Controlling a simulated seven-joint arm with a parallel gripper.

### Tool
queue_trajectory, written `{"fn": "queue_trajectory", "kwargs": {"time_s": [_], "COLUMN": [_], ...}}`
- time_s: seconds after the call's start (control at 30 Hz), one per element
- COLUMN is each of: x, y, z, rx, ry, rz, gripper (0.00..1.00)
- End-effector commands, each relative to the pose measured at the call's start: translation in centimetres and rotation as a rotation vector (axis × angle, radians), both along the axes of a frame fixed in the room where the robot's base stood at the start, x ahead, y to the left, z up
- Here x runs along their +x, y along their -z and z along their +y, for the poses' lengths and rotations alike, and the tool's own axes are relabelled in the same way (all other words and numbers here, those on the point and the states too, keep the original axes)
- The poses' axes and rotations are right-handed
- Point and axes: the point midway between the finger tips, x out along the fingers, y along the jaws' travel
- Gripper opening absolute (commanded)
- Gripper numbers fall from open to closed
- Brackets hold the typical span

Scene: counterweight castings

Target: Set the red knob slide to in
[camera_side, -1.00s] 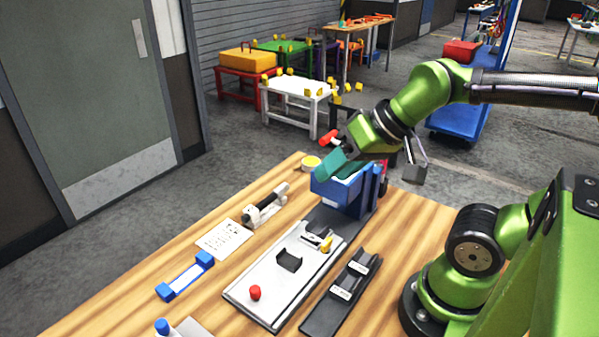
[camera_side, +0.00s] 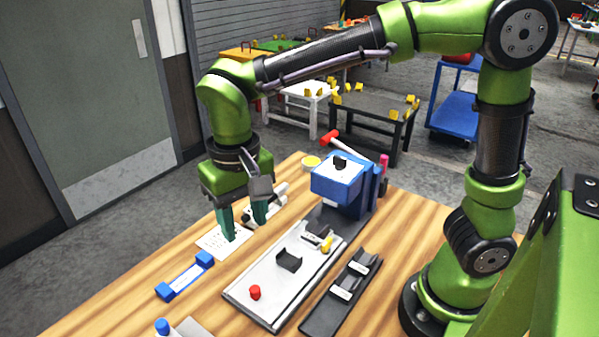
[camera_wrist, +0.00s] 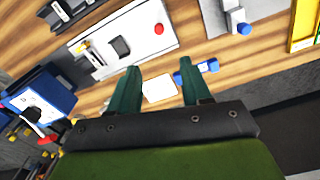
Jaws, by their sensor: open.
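The red knob (camera_side: 255,292) stands at the near end of a light grey plate (camera_side: 262,272) on the wooden table. In the wrist view the red knob (camera_wrist: 159,29) shows near the top, on the pale plate (camera_wrist: 140,50). The plate also carries a black bracket (camera_side: 289,261) and a yellow part (camera_side: 327,244) near its far end. My gripper (camera_side: 246,225) points down over the table, left of the plate and apart from it. Its two green fingers are spread with nothing between them. In the wrist view my gripper (camera_wrist: 155,88) is over a white sheet.
A blue box-like unit (camera_side: 340,185) stands at the plate's far end, with a red-headed hammer (camera_side: 332,138) behind it. A black rail (camera_side: 341,292) lies right of the plate. A blue-ended handle (camera_side: 185,276) and printed sheet (camera_side: 213,243) lie left.

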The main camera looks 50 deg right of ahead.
Motion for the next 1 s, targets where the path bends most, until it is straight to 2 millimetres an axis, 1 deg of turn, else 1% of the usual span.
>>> {"fn": "queue_trajectory", "kwargs": {"time_s": [0.17,0.27,0.5,0.7,0.83,1.0], "x": [-0.2,-0.3,-0.3,-0.3,-0.2,-0.2], "y": [2.1,4.1,9.4,13.5,15.4,16.6], "z": [-0.1,-0.1,-0.1,-0.1,-0.1,-0.1], "rx": [-0.004,-0.004,-0.004,-0.004,-0.002,0.0], "ry": [0.01,0.01,0.008,0.009,0.01,0.01], "rz": [0.01,0.011,0.01,0.01,0.01,0.006], "gripper": [0.48,0.48,0.48,0.48,0.48,0.48]}}
